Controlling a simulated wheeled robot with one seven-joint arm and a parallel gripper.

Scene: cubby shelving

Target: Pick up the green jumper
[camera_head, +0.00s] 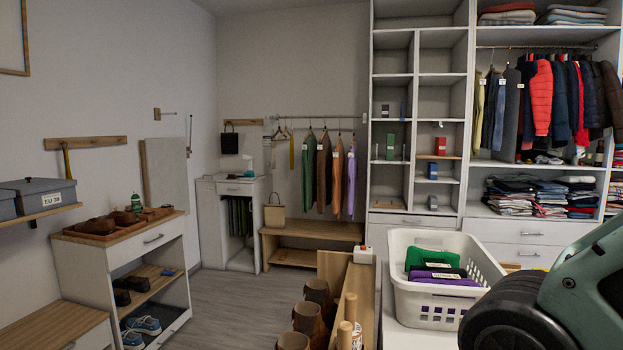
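A green folded garment, which looks like the green jumper (428,258), lies in a white slatted laundry basket (400,276) at the lower right of the head view. It lies at the back of the pile. A dark folded garment and a purple folded garment (447,282) with a white label lie in front of it and partly cover it. Part of my arm, dark green and black, fills the lower right corner, just right of the basket. My gripper's fingers are not in view.
Brown boots (318,292) stand left of the basket beside a wooden panel (358,283). Cubby shelving (417,211) and hanging clothes are behind. A white shoe cabinet (87,265) stands at left. The grey floor (235,300) between is clear.

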